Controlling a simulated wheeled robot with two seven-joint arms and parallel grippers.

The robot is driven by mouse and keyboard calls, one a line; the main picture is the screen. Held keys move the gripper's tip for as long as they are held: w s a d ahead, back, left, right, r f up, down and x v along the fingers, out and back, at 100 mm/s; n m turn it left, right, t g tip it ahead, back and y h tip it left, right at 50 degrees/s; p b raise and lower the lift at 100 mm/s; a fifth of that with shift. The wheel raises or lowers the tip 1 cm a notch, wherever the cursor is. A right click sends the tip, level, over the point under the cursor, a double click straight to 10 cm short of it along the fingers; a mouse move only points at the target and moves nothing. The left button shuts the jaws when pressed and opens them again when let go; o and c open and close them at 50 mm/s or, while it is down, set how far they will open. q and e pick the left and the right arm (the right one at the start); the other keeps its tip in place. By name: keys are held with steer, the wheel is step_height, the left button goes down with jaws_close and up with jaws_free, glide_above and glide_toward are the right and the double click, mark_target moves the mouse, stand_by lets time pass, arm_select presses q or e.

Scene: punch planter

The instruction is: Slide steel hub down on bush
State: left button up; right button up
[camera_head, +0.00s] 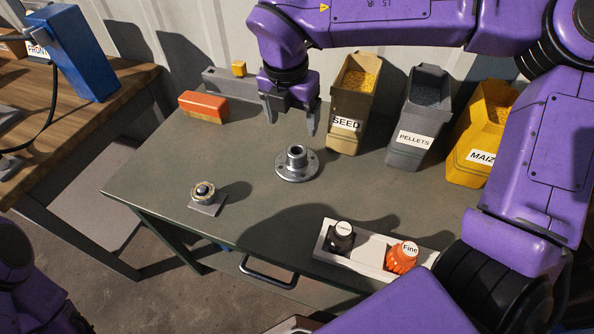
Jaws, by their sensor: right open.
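The steel hub (297,168), a round flanged piece with bolt holes and a raised hollow collar, sits flat on the green-grey table, near its middle. A small round fitting (203,192) with a pale ring and dark centre stands on a square plate to the left and nearer. It may be the bush, but I cannot tell for sure. My right gripper (290,123) is open and empty, fingers pointing down. It appears above and behind the hub, apart from it. My left gripper is not in view.
Bins labelled SEED (346,125), PELLETS (414,138) and MAIZ (478,155) stand at the back right. An orange block (203,106) and a grey block with a yellow piece lie at the back left. A white tray (371,262) holds black and orange knobs in front.

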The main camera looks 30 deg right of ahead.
mark_target(297, 150)
steer(key=f, duration=0.3)
steer(key=d+f, duration=0.1)
steer(key=f, duration=0.3)
steer(key=f+b, duration=0.1)
steer(key=f, duration=0.3)
steer(key=shift+w+d+f, duration=0.1)
steer(key=shift+w+d, duration=0.15)
steer(key=shift+w, duration=0.15)
jaws_close()
